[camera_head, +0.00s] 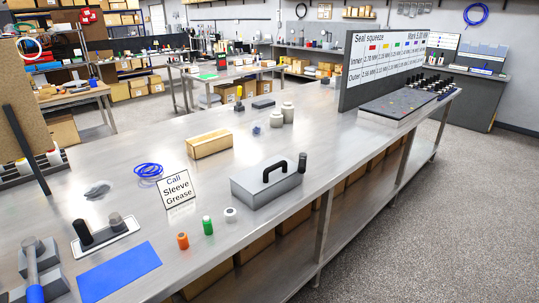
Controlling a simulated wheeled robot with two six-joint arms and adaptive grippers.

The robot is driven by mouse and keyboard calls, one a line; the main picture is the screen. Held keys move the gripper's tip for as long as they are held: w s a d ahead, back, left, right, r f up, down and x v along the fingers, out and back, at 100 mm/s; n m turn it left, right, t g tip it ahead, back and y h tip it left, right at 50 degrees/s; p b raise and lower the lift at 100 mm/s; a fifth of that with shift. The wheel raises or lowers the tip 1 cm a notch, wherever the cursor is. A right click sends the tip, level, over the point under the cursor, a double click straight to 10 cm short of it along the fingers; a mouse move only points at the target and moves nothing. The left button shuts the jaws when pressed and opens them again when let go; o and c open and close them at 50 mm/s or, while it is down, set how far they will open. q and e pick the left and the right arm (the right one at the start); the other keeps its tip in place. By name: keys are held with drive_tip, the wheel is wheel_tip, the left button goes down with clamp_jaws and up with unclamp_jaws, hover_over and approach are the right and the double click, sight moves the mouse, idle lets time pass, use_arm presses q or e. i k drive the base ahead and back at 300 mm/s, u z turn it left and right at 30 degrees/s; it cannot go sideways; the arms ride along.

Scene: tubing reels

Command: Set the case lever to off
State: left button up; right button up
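No on or off marking is legible. Neither of my grippers is in view, and nothing touches the case.
The table's right edge is close.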

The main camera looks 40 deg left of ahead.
sight(302, 170)
drive_tip(key=u, duration=1.1)
drive_tip(key=i, duration=1)
drive_tip(key=u, duration=0.95)
